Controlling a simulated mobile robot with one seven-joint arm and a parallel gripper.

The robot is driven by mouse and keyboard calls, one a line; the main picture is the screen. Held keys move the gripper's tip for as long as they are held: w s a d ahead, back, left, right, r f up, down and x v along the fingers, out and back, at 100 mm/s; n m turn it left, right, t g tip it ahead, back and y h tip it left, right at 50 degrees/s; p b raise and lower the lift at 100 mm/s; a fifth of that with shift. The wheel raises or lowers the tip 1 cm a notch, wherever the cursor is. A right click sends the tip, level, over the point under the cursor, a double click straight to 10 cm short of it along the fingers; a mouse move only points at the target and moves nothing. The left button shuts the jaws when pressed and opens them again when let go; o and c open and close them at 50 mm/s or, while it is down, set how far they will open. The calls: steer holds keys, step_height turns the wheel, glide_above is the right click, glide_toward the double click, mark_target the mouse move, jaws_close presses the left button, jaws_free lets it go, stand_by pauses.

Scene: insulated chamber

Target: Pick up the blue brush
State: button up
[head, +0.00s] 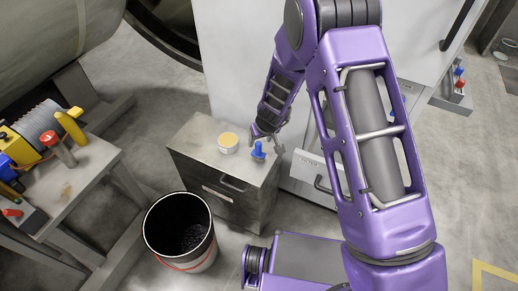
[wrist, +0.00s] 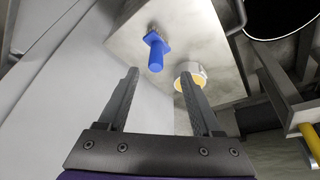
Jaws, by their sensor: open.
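In the wrist view the blue brush (wrist: 156,52) shows beyond the fingertips, between and slightly left of the middle of the gap. My gripper (head: 265,133) is just beside and behind the brush in the head view. In the wrist view my gripper (wrist: 160,80) is open with nothing between its two fingers. The brush's lower end is hard to make out in the head view.
A white tub with a yellowish top (head: 228,142) stands left of the brush; in the wrist view the tub (wrist: 190,76) is partly behind the right finger. A black-lined bucket (head: 181,262) is on the floor in front. A bench (head: 85,185) with tools stands left. White cabinets rise behind.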

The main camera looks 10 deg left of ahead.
mark_target(258, 146)
steer(key=x, duration=0.5)
steer(key=shift+w+f, duration=0.1)
steer(key=shift+f, duration=0.05)
steer(key=shift+w+b+x, duration=0.25)
steer(key=shift+b+x, duration=0.05)
steer(key=shift+x, duration=1.05)
steer(key=shift+w+b+x, duration=0.2)
steer(key=shift+b+x, duration=0.05)
steer(key=shift+x, duration=1.1)
steer(key=shift+r, duration=0.2)
jaws_close()
